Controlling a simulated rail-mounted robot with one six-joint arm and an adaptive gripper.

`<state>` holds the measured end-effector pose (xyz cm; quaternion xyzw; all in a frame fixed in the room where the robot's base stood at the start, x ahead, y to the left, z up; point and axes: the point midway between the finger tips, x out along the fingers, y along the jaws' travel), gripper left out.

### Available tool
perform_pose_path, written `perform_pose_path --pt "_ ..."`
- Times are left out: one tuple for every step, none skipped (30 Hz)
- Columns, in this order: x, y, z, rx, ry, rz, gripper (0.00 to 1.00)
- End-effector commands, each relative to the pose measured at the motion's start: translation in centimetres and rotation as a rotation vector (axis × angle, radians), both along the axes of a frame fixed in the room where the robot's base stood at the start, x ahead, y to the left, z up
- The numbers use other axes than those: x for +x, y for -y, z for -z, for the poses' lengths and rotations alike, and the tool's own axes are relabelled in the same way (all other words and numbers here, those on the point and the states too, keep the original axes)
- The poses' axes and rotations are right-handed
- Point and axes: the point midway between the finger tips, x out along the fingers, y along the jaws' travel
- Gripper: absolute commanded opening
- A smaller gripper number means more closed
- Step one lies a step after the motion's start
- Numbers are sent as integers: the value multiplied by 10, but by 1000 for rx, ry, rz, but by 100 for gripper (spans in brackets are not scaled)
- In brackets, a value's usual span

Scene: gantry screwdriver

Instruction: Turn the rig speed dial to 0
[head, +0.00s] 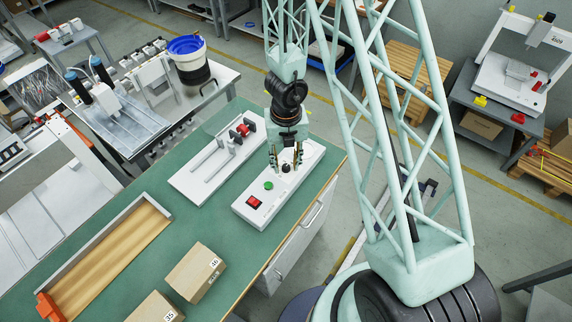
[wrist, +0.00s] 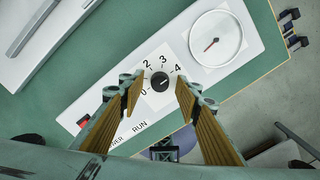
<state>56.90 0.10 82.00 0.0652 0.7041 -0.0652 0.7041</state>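The rig speed dial (wrist: 159,82) is a small black round knob on a white scale plate marked up to 4, with 0 at its lower left. Its pale mark seems to point toward the upper right, near the 4, but is small. In the head view the dial (head: 286,168) sits on the white control box (head: 262,209). My gripper (head: 286,157) is above the box, pointing down. In the wrist view my gripper (wrist: 158,88) is open, with its wood-coloured fingers on either side of the dial and apart from it.
A round white gauge (wrist: 215,38) sits beside the dial. A green button (head: 268,185) and a red switch (head: 254,202) are on the same box. A white rig (head: 205,170) stands to its left on the green table (head: 160,185). Cardboard boxes (head: 195,271) lie nearer the front.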

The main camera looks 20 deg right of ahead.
Motion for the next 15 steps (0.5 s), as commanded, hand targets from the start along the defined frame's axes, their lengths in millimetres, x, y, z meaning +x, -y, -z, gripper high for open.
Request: perform_pose_path --pt "0 0 0 0 0 0 31" --pt "0 0 0 0 0 0 31" --pt "0 0 0 0 0 0 31" --pt "0 0 0 0 0 0 31" --pt "0 0 0 0 0 0 31" --pt "0 0 0 0 0 0 31" --pt "0 0 0 0 0 0 30" --pt "0 0 0 0 0 0 27" --pt "0 0 0 0 0 0 24" --pt "0 0 0 0 0 0 21" --pt "0 0 0 0 0 0 18" --pt "0 0 0 0 0 0 15" --pt "0 0 0 0 0 0 12" --pt "0 0 0 0 0 0 9" --pt "0 0 0 0 0 0 6"
